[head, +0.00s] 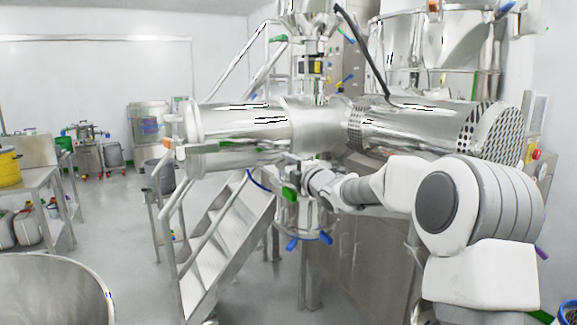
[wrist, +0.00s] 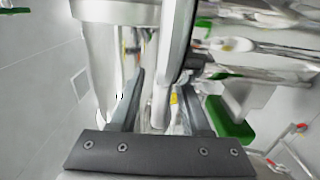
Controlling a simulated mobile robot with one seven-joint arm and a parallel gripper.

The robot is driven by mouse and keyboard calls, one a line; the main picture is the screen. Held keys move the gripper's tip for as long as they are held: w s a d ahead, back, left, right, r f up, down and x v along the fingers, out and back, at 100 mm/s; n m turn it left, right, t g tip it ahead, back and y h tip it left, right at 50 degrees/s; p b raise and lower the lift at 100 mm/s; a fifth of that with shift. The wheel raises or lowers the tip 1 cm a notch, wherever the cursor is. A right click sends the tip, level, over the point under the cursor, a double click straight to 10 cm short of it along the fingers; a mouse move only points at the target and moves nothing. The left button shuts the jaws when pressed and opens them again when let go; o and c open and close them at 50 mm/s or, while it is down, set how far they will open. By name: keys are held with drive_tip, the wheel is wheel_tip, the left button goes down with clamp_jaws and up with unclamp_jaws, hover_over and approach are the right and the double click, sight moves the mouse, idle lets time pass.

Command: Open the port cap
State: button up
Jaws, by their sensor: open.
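A horizontal steel cylinder (head: 245,135) spans the middle of the head view. A round end piece (head: 192,121) closes its left end; it may be the port cap, but I cannot tell for certain. My gripper (head: 293,170) is in front of and below the cylinder, well right of that end. In the wrist view my gripper (wrist: 161,84) is open, its two dark fingers apart. A pale, shiny upright metal part (wrist: 167,60) appears between or beyond the fingers; contact cannot be judged. A green handle (wrist: 232,122) lies just right of the right finger.
A steel staircase with rails (head: 225,225) stands below the cylinder. A vessel with blue handles (head: 303,215) hangs under my gripper. A steel table (head: 38,180) is at far left, and a large round steel rim (head: 75,260) at lower left. Open floor lies between.

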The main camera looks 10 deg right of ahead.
clamp_jaws()
idle(1.4)
